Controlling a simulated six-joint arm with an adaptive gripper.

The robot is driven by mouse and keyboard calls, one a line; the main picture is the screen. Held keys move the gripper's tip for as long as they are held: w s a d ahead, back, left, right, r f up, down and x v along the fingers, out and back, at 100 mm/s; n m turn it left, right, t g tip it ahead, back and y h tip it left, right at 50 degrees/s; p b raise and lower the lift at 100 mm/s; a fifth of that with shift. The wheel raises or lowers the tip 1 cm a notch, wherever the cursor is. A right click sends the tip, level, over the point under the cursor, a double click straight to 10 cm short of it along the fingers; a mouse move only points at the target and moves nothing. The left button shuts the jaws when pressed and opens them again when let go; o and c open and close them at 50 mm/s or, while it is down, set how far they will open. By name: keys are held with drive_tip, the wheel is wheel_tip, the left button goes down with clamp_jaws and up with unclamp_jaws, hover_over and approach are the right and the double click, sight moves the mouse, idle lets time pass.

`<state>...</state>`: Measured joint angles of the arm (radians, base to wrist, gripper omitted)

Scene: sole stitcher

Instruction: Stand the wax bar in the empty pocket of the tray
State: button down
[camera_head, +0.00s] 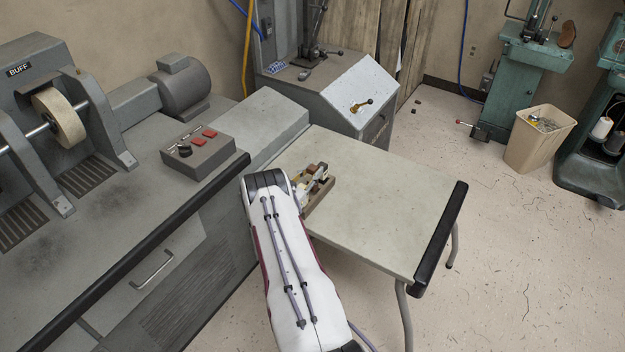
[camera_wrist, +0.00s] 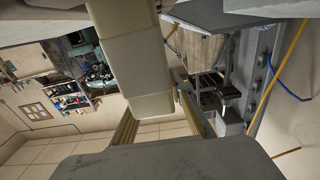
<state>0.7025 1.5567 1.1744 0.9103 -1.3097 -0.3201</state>
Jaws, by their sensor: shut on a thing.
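My gripper (camera_wrist: 157,106) is shut on a pale cream bar, the wax bar (camera_wrist: 130,50), which fills the upper middle of the wrist view. That view is upside down, and the bar runs from between the fingers out past the top edge. In the head view the tray (camera_head: 322,196) is a small brown wooden holder with pale and dark items in it, at the back left of the table. My white arm reaches to its left side and covers part of it. The empty pocket and the bar's lower end cannot be made out.
The table top (camera_head: 385,205) is bare to the right of the tray, with a black front-right edge (camera_head: 440,240). A grey buffing bench (camera_head: 130,190) with a red-button control box (camera_head: 205,153) stands on the left. A grey machine (camera_head: 335,95) stands behind.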

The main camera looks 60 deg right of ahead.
drive_tip(key=shift+f, duration=1.75)
drive_tip(key=shift+f, duration=0.1)
drive_tip(key=c, duration=1.8)
unclamp_jaws()
drive_tip(key=shift+a, duration=6)
